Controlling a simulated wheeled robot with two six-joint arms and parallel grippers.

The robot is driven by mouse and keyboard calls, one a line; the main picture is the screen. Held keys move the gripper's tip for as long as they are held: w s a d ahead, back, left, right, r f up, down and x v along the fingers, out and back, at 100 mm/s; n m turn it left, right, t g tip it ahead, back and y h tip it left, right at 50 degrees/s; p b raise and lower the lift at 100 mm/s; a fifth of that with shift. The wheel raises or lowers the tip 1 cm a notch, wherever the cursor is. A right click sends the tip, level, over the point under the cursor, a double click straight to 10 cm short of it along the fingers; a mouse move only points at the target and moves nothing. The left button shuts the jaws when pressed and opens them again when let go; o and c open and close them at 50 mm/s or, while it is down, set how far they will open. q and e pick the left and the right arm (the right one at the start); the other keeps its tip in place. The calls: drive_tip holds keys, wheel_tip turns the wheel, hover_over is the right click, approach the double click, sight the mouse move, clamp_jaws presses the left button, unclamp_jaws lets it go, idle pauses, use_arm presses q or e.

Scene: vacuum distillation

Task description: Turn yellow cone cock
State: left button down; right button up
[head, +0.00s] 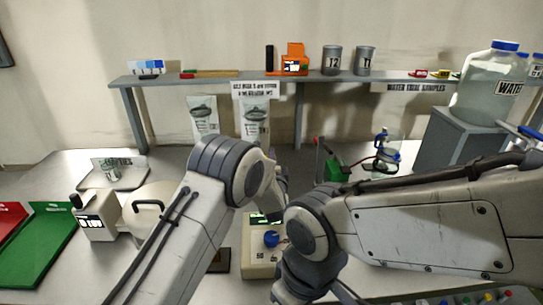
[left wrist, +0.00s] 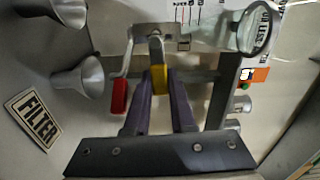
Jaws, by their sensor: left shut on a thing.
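The yellow cone cock (left wrist: 160,77) shows in the left wrist view, at the middle, below a metal fitting. My left gripper (left wrist: 158,92) has its two dark fingers on either side of the yellow cock and is shut on it. A red handle (left wrist: 119,97) hangs just left of the fingers, apart from them. In the head view my arms hide the cock and most of the left gripper. My right gripper is not in view; only the right arm shows.
Metal funnels (left wrist: 80,78) and a FILTER label (left wrist: 33,119) lie left in the left wrist view; a round lens-like ring (left wrist: 253,31) is at upper right. In the head view, a beige device with a blue knob (head: 271,239) stands between my arms. A shelf (head: 220,78) runs behind.

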use_arm(q)
drive_tip(key=shift+d+f+m, duration=0.15)
drive_tip(key=shift+f+m, duration=0.1)
drive_tip(key=shift+m, duration=0.15)
drive_tip(key=c, duration=0.8)
unclamp_jaws()
drive_tip(key=shift+o, duration=0.2)
